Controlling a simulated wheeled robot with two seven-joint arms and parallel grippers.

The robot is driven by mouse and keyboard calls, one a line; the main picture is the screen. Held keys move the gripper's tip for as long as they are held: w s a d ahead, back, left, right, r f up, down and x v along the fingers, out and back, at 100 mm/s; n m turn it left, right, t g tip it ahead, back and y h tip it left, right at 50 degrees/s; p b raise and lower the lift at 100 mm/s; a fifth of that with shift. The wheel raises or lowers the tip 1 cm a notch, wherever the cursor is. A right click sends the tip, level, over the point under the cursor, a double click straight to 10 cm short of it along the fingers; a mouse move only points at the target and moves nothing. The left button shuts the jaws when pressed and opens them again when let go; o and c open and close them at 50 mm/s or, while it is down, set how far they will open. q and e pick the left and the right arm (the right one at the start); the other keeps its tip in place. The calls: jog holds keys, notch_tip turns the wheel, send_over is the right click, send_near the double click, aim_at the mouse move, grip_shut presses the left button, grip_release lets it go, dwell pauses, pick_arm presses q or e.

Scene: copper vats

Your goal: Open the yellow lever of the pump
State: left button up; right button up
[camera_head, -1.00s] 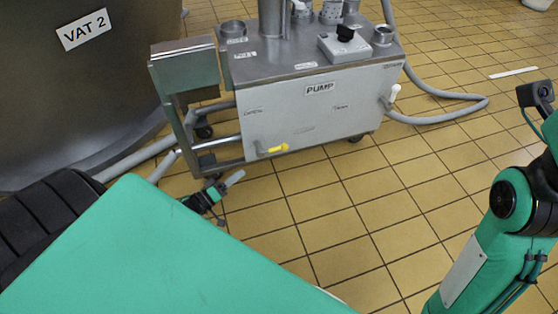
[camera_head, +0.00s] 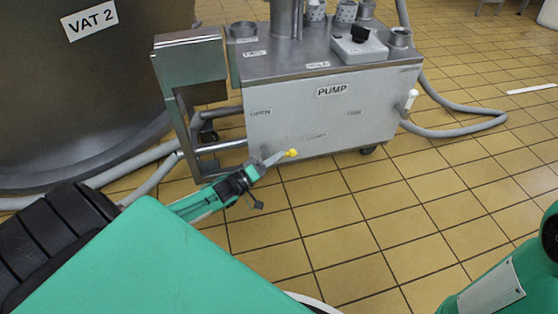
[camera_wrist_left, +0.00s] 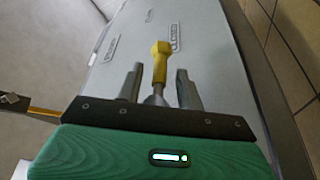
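The pump (camera_head: 335,120) is a steel-grey cabinet in the middle of the head view. Its yellow lever (camera_head: 291,153) is low on the front panel; only the yellow tip shows there, pointing right, with the rest hidden by my gripper. My left gripper (camera_head: 272,160) is at the lever, with its fingers close to the panel. In the left wrist view, the lever (camera_wrist_left: 160,62) stands between the two spread grey fingers, with visible gaps on both sides. It has a yellow handle on a grey stem. My right gripper is out of view.
A large vat (camera_head: 80,95) labelled VAT 2 stands at the left. A white lever (camera_head: 411,98) is on the pump's right side, where a grey hose (camera_head: 470,124) curves over the floor. The tiled floor (camera_head: 350,235) in front of the pump is clear.

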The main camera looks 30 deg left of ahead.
pick_arm(q)
jog(key=shift+w+d+r, duration=0.2)
jog(key=shift+w+d, duration=0.05)
jog(key=shift+w, duration=0.4)
grip_shut()
